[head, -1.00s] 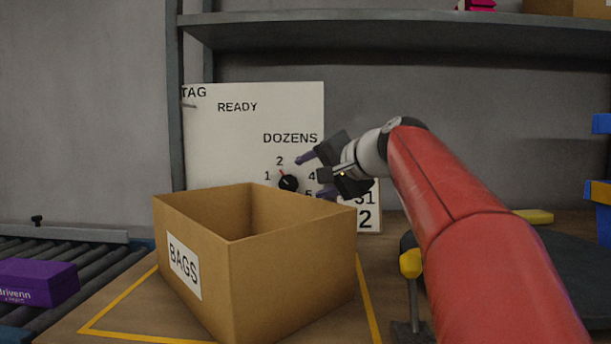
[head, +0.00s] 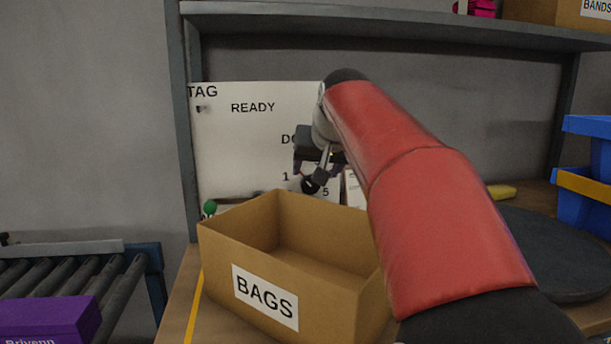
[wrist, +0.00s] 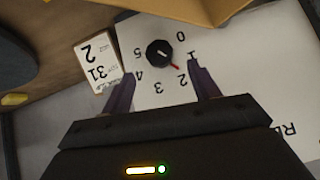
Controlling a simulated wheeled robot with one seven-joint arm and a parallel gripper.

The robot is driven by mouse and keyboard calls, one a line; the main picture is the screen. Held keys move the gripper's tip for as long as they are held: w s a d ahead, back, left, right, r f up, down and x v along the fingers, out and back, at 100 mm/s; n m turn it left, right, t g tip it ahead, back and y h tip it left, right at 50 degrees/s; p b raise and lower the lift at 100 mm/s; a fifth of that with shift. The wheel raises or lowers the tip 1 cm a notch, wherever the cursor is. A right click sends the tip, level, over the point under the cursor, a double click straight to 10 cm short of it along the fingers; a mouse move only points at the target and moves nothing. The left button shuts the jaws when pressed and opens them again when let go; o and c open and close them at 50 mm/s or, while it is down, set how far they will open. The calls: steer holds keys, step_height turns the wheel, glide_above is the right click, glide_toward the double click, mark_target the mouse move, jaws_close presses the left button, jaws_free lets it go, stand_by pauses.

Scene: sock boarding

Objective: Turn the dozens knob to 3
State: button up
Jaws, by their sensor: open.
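The dozens knob (head: 310,185) is a round black dial on a white panel (head: 235,150). In the wrist view the knob (wrist: 159,53) shows whole, ringed by numbers 0 to 5, and its red pointer is directed close to the 2. My gripper (head: 318,168) is open in front of the panel, just above the knob in the head view. In the wrist view its two purple fingers (wrist: 161,72) are spread apart, with the knob beyond the gap between their tips. Nothing is between them. My arm hides part of the panel's lettering in the head view.
An open cardboard box marked BAGS (head: 265,297) stands before the panel, below my gripper. A green knob (head: 209,207) is at the panel's lower left. A card reading 31 and 2 (wrist: 98,62) is beside the dial. Blue bins (head: 588,150) stand at the right, under a shelf.

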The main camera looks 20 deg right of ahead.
mark_target(310, 184)
steer(key=x, duration=0.6)
steer(key=shift+c, duration=0.4)
steer(key=c, duration=0.9)
